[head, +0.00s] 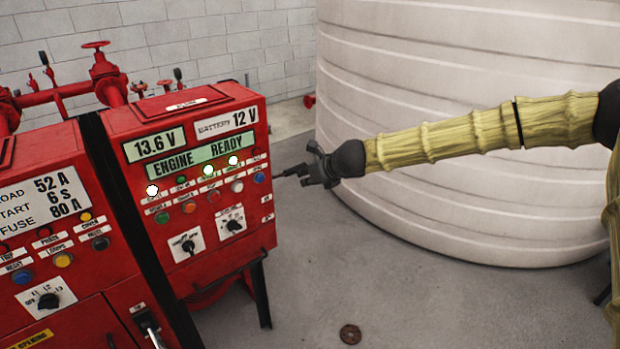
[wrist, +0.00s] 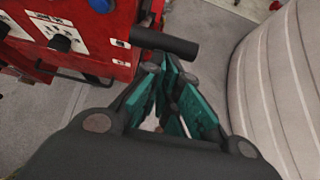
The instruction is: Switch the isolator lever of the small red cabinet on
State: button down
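The small red cabinet (head: 203,171) stands left of centre in the head view, with "13.6 V", "12 V" and "ENGINE READY" displays. A dark bar, apparently its isolator lever (head: 287,172), sticks out towards the right beside the cabinet. In the wrist view the lever (wrist: 172,41) is a thick dark bar just beyond my fingertips. My gripper (head: 306,171) is at the right of the cabinet, close to the lever's outer end. In the wrist view its teal-padded fingers (wrist: 171,69) converge below the bar. I cannot tell whether they touch it or how far apart they are.
A larger red cabinet (head: 60,205) stands to the left. A big pale ribbed tank (head: 460,90) fills the right, behind my arm. Red pipes and a valve (head: 107,75) are at the back left. The grey floor is clear except for a small brown disc (head: 350,334).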

jog(key=r, duration=0.1)
jog(key=w+r, duration=0.1)
jog(key=shift+a+r, duration=0.2)
jog(key=shift+r, duration=0.15)
jog(key=s+d+f+b, duration=0.2)
jog(key=s+d+f, duration=0.1)
jog(key=s, duration=0.1)
notch_tip(320, 180, up, 8)
jog(key=s+b, duration=0.1)
jog(key=shift+d, duration=0.35)
dwell(0.4)
jog(key=shift+s+r, duration=0.1)
jog(key=shift+s, duration=0.05)
